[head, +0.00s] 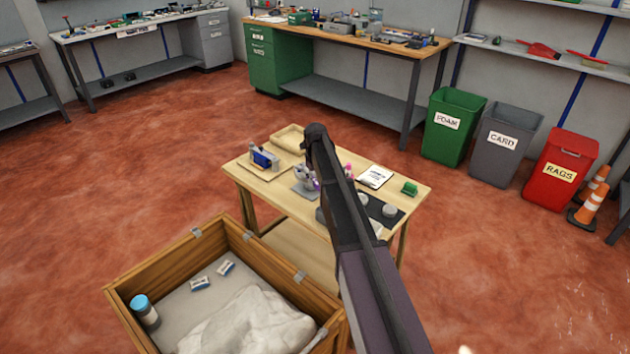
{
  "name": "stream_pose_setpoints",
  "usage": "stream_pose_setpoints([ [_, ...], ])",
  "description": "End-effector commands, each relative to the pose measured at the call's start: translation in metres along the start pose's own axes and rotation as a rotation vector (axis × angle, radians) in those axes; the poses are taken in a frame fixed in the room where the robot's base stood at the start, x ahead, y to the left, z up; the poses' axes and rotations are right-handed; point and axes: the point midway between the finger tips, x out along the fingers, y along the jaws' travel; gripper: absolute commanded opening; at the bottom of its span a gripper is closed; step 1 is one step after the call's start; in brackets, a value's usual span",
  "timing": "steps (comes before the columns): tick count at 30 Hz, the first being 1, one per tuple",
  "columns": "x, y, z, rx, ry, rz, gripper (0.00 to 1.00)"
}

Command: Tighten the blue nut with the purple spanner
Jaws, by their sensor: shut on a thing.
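My arm reaches over the small wooden table (330,212), and my gripper (306,178) is low over its middle, mostly behind my own arm. A bit of purple, which looks like the purple spanner (316,184), shows at the jaws, which are shut on it. Most of the spanner is hidden. A grey plate or fixture (299,191) lies just under the gripper. I cannot make out the blue nut; the area around the jaws is small and partly covered. A blue-and-grey block-shaped unit (264,158) stands left of the gripper on a wooden board.
A shallow wooden tray (284,137), a pink item (348,171), a white sheet (375,177), a green block (409,188) and a dark mat (392,214) share the table. A wooden crate (123,310) stands in front. Bins (455,150) stand right; red floor is open left.

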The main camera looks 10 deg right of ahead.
Motion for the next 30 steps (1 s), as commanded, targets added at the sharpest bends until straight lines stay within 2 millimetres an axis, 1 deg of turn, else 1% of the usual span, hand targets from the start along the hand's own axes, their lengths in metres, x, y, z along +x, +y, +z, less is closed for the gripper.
stream_pose_setpoints([
  [1, -0.004, 0.0, 0.0, 0.0, 0.0, 0.0, 0.0],
  [21, -0.027, 0.0, 0.0, 0.001, 0.0, 0.0, 0.0],
  [30, -0.028, 0.0, 0.0, 0.001, 0.0, 0.0, 0.0],
])
